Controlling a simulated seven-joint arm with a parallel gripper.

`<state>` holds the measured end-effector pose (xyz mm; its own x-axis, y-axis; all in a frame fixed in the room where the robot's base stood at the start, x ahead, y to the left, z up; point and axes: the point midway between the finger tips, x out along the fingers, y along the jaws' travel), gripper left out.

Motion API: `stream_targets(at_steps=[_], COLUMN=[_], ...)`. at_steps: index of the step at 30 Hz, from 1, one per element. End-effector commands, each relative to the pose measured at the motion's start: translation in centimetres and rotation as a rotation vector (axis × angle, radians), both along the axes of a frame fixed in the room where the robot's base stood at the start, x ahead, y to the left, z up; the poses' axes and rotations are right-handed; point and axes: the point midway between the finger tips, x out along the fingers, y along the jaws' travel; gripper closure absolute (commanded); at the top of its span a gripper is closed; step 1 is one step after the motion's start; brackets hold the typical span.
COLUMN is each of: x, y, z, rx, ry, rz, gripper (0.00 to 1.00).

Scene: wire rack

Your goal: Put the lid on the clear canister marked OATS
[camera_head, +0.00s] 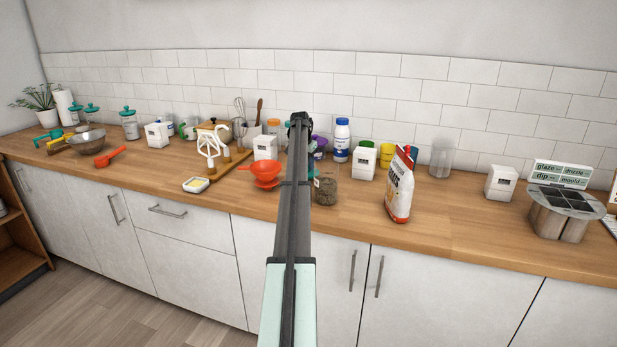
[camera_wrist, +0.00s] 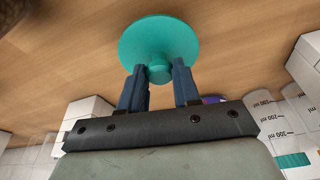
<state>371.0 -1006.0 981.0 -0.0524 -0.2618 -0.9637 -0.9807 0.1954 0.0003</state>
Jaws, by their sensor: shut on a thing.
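In the wrist view, a round teal lid (camera_wrist: 150,32) with a short knob is held over the wood counter. My gripper (camera_wrist: 160,76) is shut on the lid's knob, and the disc faces the camera. In the head view, my arm hides the gripper and most or all of the lid. A clear canister with brown, grainy contents (camera_head: 326,192) stands open-topped just right of my arm, near the counter's front. Its label is too small or turned away to read, so I cannot confirm OATS. A brown blur shows at the wrist view's top left corner.
A flour bag (camera_head: 400,186) stands right of the canister, with a white box (camera_head: 363,164) behind. A red funnel-like piece (camera_head: 264,172) is left of my arm. An empty clear canister (camera_head: 441,158) stands at the back right. The counter between flour bag and right-hand box (camera_head: 500,183) is clear.

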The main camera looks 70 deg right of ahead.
Motion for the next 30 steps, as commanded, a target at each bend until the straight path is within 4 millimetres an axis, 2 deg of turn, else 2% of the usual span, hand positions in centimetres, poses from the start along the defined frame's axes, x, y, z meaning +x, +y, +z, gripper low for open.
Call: stream_targets(at_steps=[11,30], x=[0.0,0.0], y=[0.0,0.0], z=[0.8,4.4], rx=[-0.001,-0.001], ry=[0.0,0.0], rz=[0.0,0.0], gripper=[1.0,1.0])
